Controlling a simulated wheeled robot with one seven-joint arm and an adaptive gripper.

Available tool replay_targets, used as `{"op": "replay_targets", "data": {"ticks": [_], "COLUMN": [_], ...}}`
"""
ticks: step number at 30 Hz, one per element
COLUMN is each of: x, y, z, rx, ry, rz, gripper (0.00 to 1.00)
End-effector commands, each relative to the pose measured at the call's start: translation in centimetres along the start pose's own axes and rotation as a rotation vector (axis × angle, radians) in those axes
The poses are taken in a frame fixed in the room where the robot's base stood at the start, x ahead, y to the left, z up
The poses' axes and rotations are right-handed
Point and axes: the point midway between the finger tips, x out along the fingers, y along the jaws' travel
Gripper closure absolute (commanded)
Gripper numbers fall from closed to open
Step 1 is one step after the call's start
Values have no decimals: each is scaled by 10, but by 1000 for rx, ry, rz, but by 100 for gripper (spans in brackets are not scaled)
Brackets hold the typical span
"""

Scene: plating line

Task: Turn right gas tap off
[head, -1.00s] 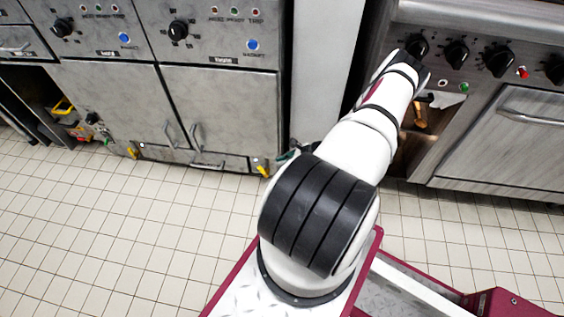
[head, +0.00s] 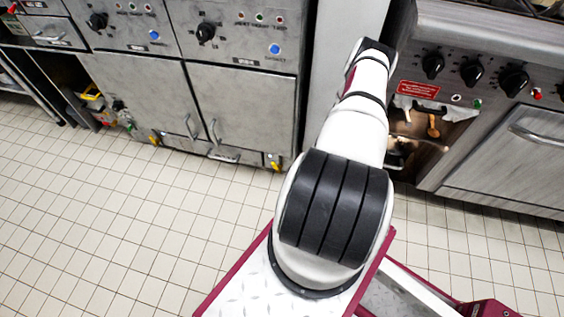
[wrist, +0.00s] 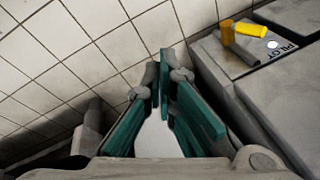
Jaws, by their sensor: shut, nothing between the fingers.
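The right gas tap (head: 273,163) has a yellow handle and sits low at the right bottom corner of the right steel cabinet. In the wrist view a yellow-handled tap (wrist: 258,30) with a brass-coloured stem stands on a grey panel beside a PILOT label, at the upper right. My gripper (wrist: 162,72) is shut and empty, its green-padded fingers close together at the tips. It is left of the tap in the wrist view and apart from it. In the head view my gripper is hidden behind my arm. Another yellow tap (head: 155,138) is on the left cabinet.
The steel cabinets (head: 243,105) carry door handles and knobs. A range (head: 500,150) with black knobs and an open compartment stands at the right. A pale panel (head: 338,60) stands between them. The tiled floor (head: 120,220) is clear at the left.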

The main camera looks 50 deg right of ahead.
Motion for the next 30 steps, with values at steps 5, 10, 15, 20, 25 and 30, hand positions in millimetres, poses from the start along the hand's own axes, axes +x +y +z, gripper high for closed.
{"op": "replay_targets", "data": {"ticks": [5, 10, 15, 20, 25, 30], "x": [-12, -19, -21, -20, -18, 1], "y": [-38, -61, -68, -68, -68, -72], "z": [-4, -1, 0, 0, 0, -1], "rx": [-203, -298, -322, -321, -321, -320], "ry": [87, 124, 133, 132, 132, 133], "rz": [-131, -216, -240, -240, -239, -239], "gripper": [100, 100, 100, 100, 100, 100]}}
